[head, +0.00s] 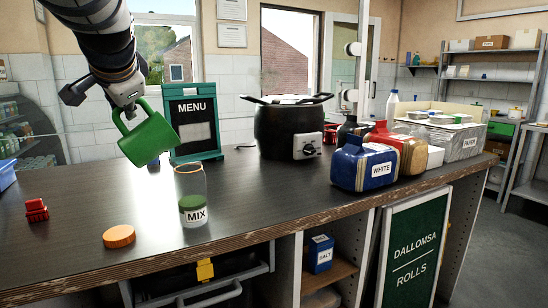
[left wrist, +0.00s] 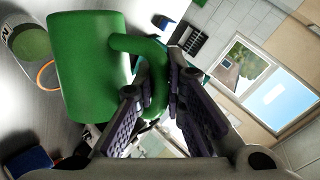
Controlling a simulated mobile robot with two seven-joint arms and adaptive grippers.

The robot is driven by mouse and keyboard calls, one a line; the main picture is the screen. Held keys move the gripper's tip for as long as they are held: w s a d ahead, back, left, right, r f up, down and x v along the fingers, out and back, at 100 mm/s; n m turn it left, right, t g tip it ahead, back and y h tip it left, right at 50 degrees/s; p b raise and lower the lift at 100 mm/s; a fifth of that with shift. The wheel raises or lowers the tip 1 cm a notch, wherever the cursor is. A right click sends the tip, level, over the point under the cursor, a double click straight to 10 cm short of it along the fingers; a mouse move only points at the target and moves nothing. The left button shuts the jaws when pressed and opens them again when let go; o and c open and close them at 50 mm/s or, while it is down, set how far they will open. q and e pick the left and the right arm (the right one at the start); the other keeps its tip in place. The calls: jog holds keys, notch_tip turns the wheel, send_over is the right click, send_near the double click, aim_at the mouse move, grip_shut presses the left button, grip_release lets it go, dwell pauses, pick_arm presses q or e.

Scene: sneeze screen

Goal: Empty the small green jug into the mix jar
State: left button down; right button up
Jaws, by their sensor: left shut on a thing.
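The small green jug (head: 147,137) is tilted in the air, above and to the left of the mix jar in the head view. My left gripper (head: 126,101) is shut on its handle, which also shows between the fingers in the left wrist view (left wrist: 150,75). The mix jar (head: 191,203) is clear glass with a MIX label and stands upright on the dark counter. Green content fills roughly its lower half. No stream from the jug is visible, and the jug's inside is hidden. My right gripper is not in view.
An orange lid (head: 119,236) lies left of the jar on the counter (head: 260,205). A red object (head: 36,210) sits farther left. A MENU board (head: 194,125) stands behind the jug.

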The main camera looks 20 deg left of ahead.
aim_at(112, 118)
pick_arm(q)
jog(key=shift+s+a+f+n+t+h, duration=0.15)
jog(key=shift+s+a+f+n+t, duration=0.1)
jog(key=shift+s+f+n+t, duration=0.2)
jog(key=shift+s+a+f+n+t+h, duration=0.2)
jog(key=shift+s+f+n+t, duration=0.1)
jog(key=shift+f+n, duration=0.2)
jog(key=shift+f, duration=0.1)
jog(key=shift+s+a+f+n+t, duration=0.15)
jog(key=shift+s+n+t, duration=0.1)
jog(key=shift+n+t, duration=0.15)
jog(key=shift+s+a+f+n+t+h, duration=0.1)
jog(key=shift+s+a+n+t+h, duration=0.15)
jog(key=shift+n+t, duration=0.25)
jog(key=shift+w+d, duration=0.1)
